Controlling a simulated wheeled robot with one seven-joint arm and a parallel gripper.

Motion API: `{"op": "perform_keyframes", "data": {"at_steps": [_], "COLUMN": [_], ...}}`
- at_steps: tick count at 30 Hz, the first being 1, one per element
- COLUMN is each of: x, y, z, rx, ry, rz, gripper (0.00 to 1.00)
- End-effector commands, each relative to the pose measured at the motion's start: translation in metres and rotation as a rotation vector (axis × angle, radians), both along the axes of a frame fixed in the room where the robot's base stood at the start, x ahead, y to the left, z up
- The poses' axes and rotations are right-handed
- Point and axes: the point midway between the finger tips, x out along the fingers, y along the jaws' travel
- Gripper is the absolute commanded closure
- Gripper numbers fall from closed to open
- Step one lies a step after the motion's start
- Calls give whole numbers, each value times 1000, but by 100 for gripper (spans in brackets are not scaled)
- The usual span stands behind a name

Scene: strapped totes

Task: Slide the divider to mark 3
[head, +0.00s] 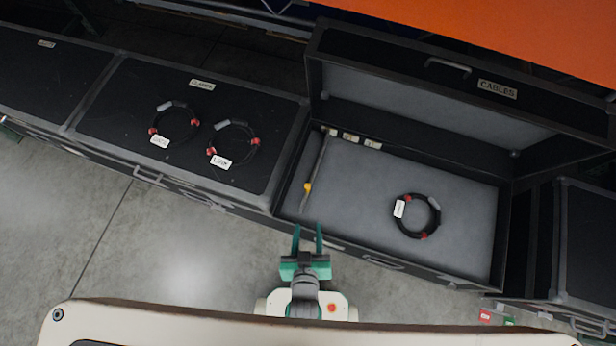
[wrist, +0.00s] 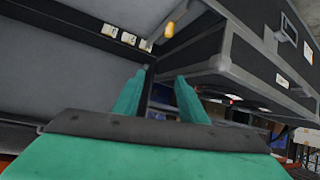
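The open case labelled CABLES (head: 420,262) has a grey floor and a raised lid. A thin grey divider (head: 320,160) with a yellow knob (head: 308,187) stands near its left wall. Its far end is beside the leftmost of the small white mark labels (head: 350,137) on the back wall. The labels' numbers are too small to read surely. My gripper (head: 307,232) is open and empty, just outside the case's front edge, below the knob in the picture. In the wrist view, the yellow knob (wrist: 169,29) and labels (wrist: 128,38) show beyond my open fingers (wrist: 162,76).
A black cable coil with red ties (head: 424,235) lies on the case floor, right of the divider. Two more coils (head: 174,138) (head: 235,158) lie on the closed case to the left. The floor between divider and coil is clear.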

Motion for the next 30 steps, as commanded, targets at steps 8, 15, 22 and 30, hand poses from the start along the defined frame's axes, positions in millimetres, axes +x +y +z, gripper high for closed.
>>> {"op": "perform_keyframes", "data": {"at_steps": [8, 15, 22, 30], "x": [57, 103, 146, 191], "y": [11, 18, 21, 19], "z": [-78, -121, -137, -121], "rx": [-82, -149, -209, -269], "ry": [225, 425, 614, 827], "rz": [91, 191, 299, 432], "gripper": [61, 61, 61, 61]}}
